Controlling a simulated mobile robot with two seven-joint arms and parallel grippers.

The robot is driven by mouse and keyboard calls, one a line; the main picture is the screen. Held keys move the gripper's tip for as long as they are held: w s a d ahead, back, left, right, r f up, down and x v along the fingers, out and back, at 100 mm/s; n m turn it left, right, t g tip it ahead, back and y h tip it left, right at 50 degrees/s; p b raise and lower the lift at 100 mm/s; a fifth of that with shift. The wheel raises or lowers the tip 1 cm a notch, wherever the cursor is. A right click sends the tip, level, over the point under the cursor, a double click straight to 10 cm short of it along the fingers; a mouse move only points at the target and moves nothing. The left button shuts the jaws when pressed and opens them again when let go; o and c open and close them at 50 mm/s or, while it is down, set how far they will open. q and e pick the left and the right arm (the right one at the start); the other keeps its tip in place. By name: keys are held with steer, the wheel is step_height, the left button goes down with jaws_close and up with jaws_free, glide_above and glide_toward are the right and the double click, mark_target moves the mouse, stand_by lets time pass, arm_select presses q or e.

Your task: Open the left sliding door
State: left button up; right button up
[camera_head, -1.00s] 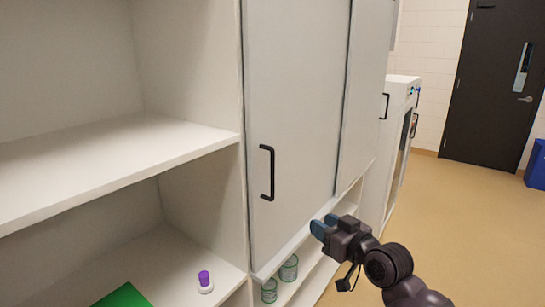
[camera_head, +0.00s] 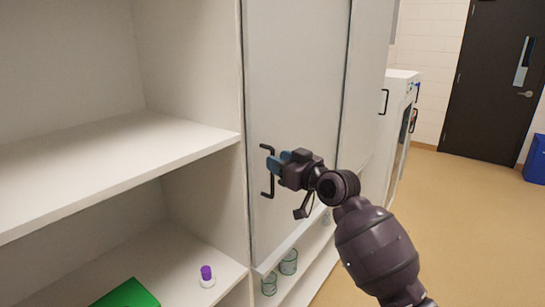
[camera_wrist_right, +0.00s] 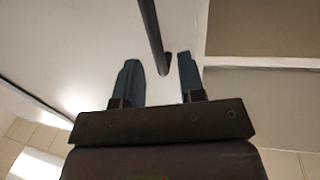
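The left sliding door (camera_head: 295,100) is a white panel that stands closed against the cabinet's upright at its left edge. Its black bar handle (camera_head: 266,182) is upright near that edge; its middle is partly hidden by my gripper. My right gripper (camera_head: 274,161) is at the handle, its blue fingers pointing left toward it. In the right wrist view the fingers (camera_wrist_right: 160,75) are apart, and the handle bar (camera_wrist_right: 151,35) runs down between them without both fingers touching it. My left gripper is not in view.
Open shelves (camera_head: 110,165) lie left of the door, with a green item (camera_head: 128,295) and a purple-capped container (camera_head: 206,275) on the lower one. Glass beakers (camera_head: 288,263) stand below the door. A second door panel (camera_head: 368,80) is to the right.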

steer(key=shift+x, duration=1.5)
steer(key=shift+c, duration=0.2)
jaws_close()
